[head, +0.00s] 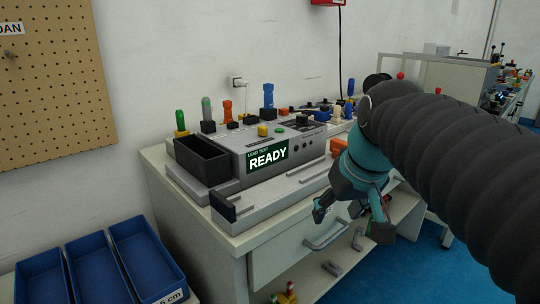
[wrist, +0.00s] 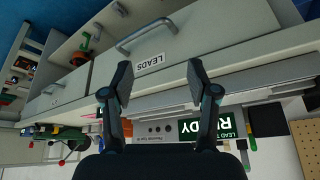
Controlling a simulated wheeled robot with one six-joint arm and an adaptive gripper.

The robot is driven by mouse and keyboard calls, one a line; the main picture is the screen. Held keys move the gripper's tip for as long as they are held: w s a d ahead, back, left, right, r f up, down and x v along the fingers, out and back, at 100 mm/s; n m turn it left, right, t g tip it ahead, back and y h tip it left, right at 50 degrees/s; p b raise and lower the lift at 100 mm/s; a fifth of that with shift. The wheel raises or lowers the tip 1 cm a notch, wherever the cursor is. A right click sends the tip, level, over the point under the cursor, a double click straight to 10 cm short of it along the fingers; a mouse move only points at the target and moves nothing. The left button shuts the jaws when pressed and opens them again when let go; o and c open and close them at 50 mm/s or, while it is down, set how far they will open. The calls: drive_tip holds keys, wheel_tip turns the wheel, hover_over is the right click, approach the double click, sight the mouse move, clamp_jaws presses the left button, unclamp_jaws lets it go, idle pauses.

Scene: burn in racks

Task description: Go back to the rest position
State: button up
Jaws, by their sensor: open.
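My gripper (head: 348,207) is open and empty in the head view, in front of the bench at its right, with the drawer handle close behind it. In the wrist view my gripper (wrist: 158,80) shows both fingers spread with nothing between them. Behind them lies the drawer front with its "LEADS" label (wrist: 149,64). The grey lead test machine (head: 240,140) stands on the bench with its green display (head: 267,157) reading "READY". The display also shows upside down in the wrist view (wrist: 207,126). My dark sleeved arm covers the right of the head view.
The grey bench (head: 185,213) has a drawer with a grey handle (head: 326,235), which looks shut. A black bin (head: 202,160) sits at the machine's left. Blue bins (head: 146,258) stand at the lower left. A pegboard (head: 52,90) hangs on the wall. Blue floor shows at the right.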

drive_tip(key=s+f+m, duration=0.1)
drive_tip(key=s+f, duration=0.9)
drive_tip(key=f, duration=0.3)
drive_tip(key=shift+s+a+f+h, duration=0.2)
drive_tip(key=shift+h, duration=0.2)
idle(0.6)
